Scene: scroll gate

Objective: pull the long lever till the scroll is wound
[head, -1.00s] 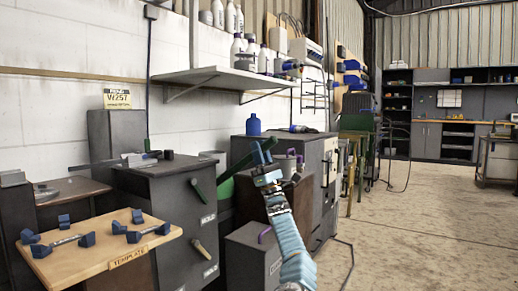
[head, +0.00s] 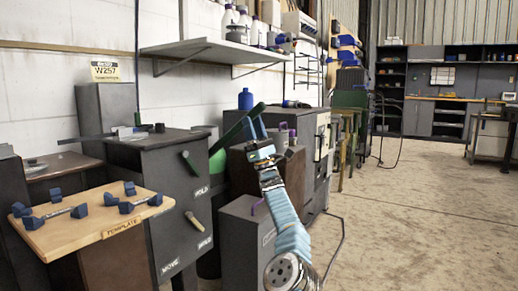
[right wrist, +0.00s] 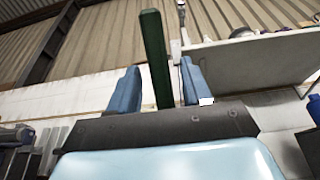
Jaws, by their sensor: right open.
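A long dark green lever (head: 238,127) slants up to the right behind the dark grey cabinet (head: 160,165). My right gripper (head: 257,128) is open at the lever's upper part. In the right wrist view the green bar (right wrist: 153,50) stands upright between the two blue fingers (right wrist: 155,88), with a gap to each, closer to the right one. Whether it lies fully within the jaws is hard to tell. The cabinet's front carries a short green lever (head: 190,163) and a beige lever (head: 194,221), with white labels. I cannot make out a scroll. My left gripper is not in view.
A wooden template board (head: 95,218) with blue-ended pieces is at the front left. A grey box (head: 245,235) with a purple handle and a brown box (head: 275,175) stand near my right arm. A wall shelf (head: 210,50) hangs above. Open floor (head: 420,220) lies right.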

